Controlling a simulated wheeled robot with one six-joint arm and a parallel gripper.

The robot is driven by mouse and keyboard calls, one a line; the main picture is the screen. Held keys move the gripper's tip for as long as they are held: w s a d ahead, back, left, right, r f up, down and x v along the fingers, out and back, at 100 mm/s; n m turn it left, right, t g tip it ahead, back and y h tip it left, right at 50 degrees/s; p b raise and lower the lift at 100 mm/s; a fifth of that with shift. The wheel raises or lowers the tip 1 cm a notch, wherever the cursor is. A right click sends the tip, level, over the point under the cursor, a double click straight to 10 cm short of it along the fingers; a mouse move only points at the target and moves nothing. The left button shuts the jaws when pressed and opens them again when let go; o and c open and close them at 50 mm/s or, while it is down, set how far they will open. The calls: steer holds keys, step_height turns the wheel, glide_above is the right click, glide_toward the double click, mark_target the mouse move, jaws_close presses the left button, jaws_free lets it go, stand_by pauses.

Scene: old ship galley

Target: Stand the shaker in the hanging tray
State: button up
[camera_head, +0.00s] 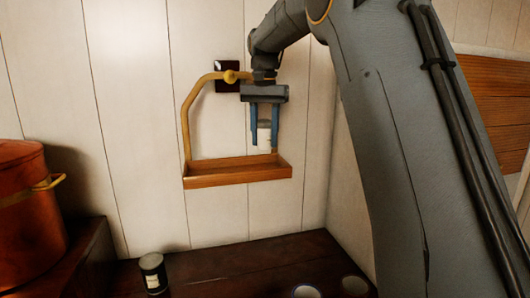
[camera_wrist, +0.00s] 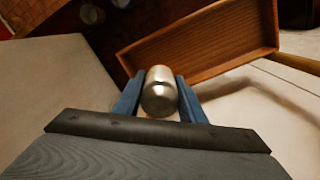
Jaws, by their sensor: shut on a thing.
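The hanging tray (camera_head: 215,180) is a shallow wooden box hung by a curved brass arm from a bracket on the white plank wall. It also shows in the wrist view (camera_wrist: 262,50), upper right. My gripper (camera_head: 264,146) points down with its blue fingers shut on the shaker (camera_head: 264,137), a small white cylinder with a grey top. In the wrist view the shaker's metal top (camera_wrist: 160,92) sits between both fingers. In the head view the shaker appears upright, over or just in front of the tray. Whether its base touches the tray is not clear.
A dark labelled jar (camera_head: 153,274) stands on the dark wooden counter (camera_head: 225,268) below. Two pale round items (camera_head: 307,292) sit at the counter's front. A copper pot (camera_head: 28,205) stands at left. The brass arm (camera_head: 185,120) rises beside the tray's left end.

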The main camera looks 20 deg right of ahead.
mark_target(264, 119)
steer(key=shift+f+p, duration=1.1)
steer(key=shift+f, duration=2.05)
steer(key=shift+f, duration=0.1)
steer(key=o, duration=1.1)
step_height(264, 119, up, 12)
steer(key=b, duration=0.4)
steer(key=shift+f+b, duration=0.2)
steer(key=shift+b, duration=0.1)
steer(key=shift+r, duration=0.35)
